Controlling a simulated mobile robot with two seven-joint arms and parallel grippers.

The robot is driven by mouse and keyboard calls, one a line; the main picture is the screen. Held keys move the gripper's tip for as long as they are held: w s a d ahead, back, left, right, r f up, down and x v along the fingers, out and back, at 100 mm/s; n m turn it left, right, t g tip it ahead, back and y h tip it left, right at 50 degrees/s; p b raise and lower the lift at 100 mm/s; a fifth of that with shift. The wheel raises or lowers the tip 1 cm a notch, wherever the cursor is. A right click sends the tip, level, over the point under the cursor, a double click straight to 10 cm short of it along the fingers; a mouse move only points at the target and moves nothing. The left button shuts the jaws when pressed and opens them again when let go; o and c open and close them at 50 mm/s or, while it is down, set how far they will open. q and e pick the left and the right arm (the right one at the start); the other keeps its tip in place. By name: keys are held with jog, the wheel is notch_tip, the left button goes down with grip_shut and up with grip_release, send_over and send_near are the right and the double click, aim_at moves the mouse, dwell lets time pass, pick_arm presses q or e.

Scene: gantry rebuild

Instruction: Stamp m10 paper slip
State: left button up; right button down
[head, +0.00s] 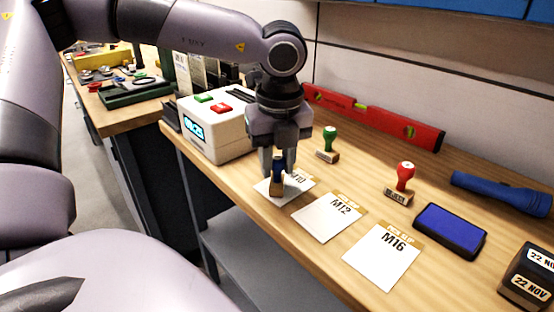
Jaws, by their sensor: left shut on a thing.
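My left gripper (277,158) points down over the M10 paper slip (299,184) and is shut on a stamp (277,185) with a dark blue handle and wooden base. The stamp is upright at the slip, covering part of it; I cannot tell whether its face touches the paper. The M12 slip (327,221) and the M16 slip (380,262) lie to the right of it. A blue ink pad (450,230) lies open farther right. A green-handled stamp (328,147) and a red-handled stamp (401,184) stand behind the slips. My right gripper is not in view.
A white box with red and green buttons (222,140) stands left of the gripper. A red spirit level (375,119) lies along the wall. A blue flashlight (500,193) and a dark date block (528,283) are at the right. The table's front edge runs close to the slips.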

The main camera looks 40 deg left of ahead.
pick_arm(q)
jog(key=shift+r+p, duration=1.55)
jog(key=shift+r, duration=1.95)
jog(key=shift+a, duration=0.1)
